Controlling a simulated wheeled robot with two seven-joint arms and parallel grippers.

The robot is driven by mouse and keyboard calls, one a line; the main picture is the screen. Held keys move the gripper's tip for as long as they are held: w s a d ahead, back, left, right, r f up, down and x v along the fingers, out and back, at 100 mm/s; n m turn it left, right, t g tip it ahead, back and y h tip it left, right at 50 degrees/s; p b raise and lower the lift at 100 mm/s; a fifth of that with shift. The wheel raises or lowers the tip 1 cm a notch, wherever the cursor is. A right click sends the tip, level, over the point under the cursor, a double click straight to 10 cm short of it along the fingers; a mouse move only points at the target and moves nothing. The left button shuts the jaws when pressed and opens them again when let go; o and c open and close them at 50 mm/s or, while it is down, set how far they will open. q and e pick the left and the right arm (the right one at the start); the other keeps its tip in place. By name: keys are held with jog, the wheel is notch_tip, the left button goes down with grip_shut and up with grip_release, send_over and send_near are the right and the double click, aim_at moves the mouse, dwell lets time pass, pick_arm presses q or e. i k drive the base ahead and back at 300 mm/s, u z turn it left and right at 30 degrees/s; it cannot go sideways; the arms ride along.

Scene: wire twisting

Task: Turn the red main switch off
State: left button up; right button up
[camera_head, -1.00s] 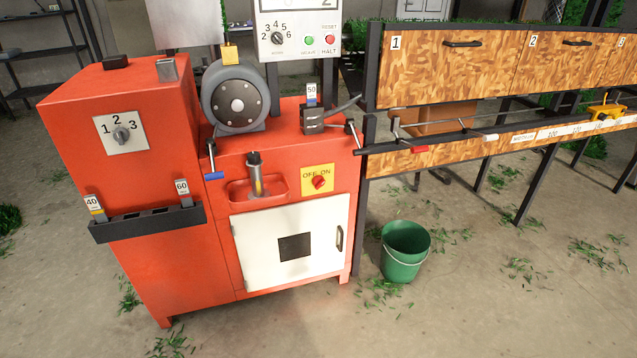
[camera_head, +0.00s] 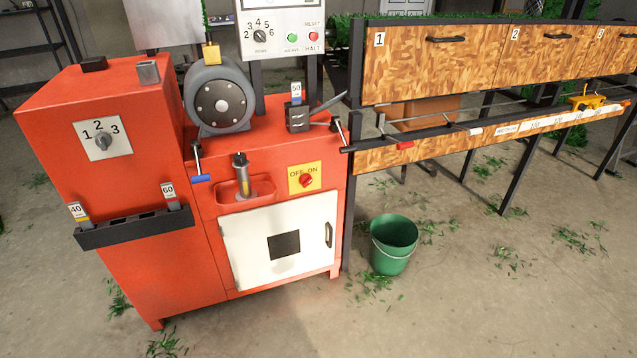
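The red main switch (camera_head: 306,180) is a small round red knob on a yellow plate (camera_head: 293,187) marked OFF and ON. The plate is on the front of the red machine (camera_head: 124,222), right of the recessed tray and above the white door. The knob looks tilted, with its upper end toward the ON side, but it is too small to be sure of its position. Neither of my grippers shows in the head view.
A white door (camera_head: 255,225) with a black handle is below the switch. A green bucket (camera_head: 393,248) stands on the floor to the right. A wooden-fronted bench (camera_head: 430,63) extends right. The floor in front is open, with scattered green clippings.

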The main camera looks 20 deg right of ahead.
aim_at(305, 180)
jog(key=z, duration=0.5)
jog(key=i, duration=1.1)
jog(key=u, duration=0.55)
